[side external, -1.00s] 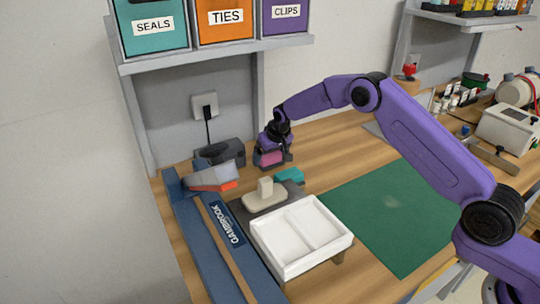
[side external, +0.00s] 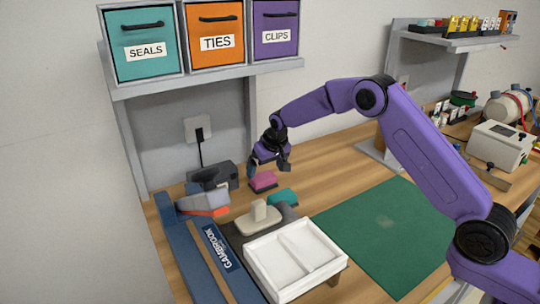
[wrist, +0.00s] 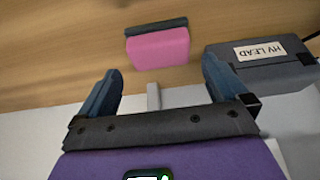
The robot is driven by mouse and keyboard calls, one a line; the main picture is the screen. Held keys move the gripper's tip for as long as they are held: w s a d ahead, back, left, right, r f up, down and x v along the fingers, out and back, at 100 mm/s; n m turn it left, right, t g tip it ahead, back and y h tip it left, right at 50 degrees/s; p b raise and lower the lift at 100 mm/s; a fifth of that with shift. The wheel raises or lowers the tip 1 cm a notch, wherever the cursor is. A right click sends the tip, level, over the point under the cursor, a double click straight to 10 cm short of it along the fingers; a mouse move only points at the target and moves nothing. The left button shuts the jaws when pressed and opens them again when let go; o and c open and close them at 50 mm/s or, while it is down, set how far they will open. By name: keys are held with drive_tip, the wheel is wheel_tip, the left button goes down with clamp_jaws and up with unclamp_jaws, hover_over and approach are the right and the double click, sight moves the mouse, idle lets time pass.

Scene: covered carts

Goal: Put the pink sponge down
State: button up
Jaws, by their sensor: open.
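The pink sponge (side external: 263,180) lies on the wooden table near the back wall, behind the teal block. In the wrist view the pink sponge (wrist: 158,48), with a dark layer along one edge, lies on the wood beyond my fingertips. My gripper (side external: 270,167) is open and empty, raised above the sponge and apart from it. In the wrist view the two blue fingers of my gripper (wrist: 160,82) are spread wide with nothing between them.
A teal block (side external: 283,196) lies close to the sponge. A white divided tray (side external: 262,268) and a beige block with a knob (side external: 258,219) stand in front. A dark box labelled HV LEAD (wrist: 262,65) is near the sponge. The green mat (side external: 385,235) is clear.

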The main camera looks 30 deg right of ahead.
drive_tip(key=v, duration=0.6)
drive_tip(key=shift+r, duration=0.2)
drive_tip(key=shift+s, duration=0.15)
drive_tip(key=s+a+r+n, duration=0.1)
drive_tip(key=s+n, duration=0.1)
drive_tip(key=s, duration=0.6)
drive_tip(key=s+a+r+n+g, duration=0.1)
drive_tip(key=s+a+r+n, duration=0.1)
drive_tip(key=s, duration=0.5)
drive_tip(key=s+a+r+n+g+y, duration=0.1)
drive_tip(key=s+r+n, duration=0.1)
drive_tip(key=s, duration=0.6)
drive_tip(key=shift+s+a+r, duration=0.2)
drive_tip(key=shift+s+r, duration=0.05)
drive_tip(key=shift+s, duration=0.15)
drive_tip(key=s+d+n+g, duration=0.1)
drive_tip(key=s+d+n, duration=0.2)
drive_tip(key=s, duration=0.9)
drive_tip(key=s+d+f+n+g, duration=0.1)
drive_tip(key=s+d+n, duration=0.2)
drive_tip(key=s+d, duration=0.5)
drive_tip(key=s, duration=0.5)
drive_tip(key=shift+d+f+n+h, duration=0.15)
drive_tip(key=shift+d+n+h, duration=0.15)
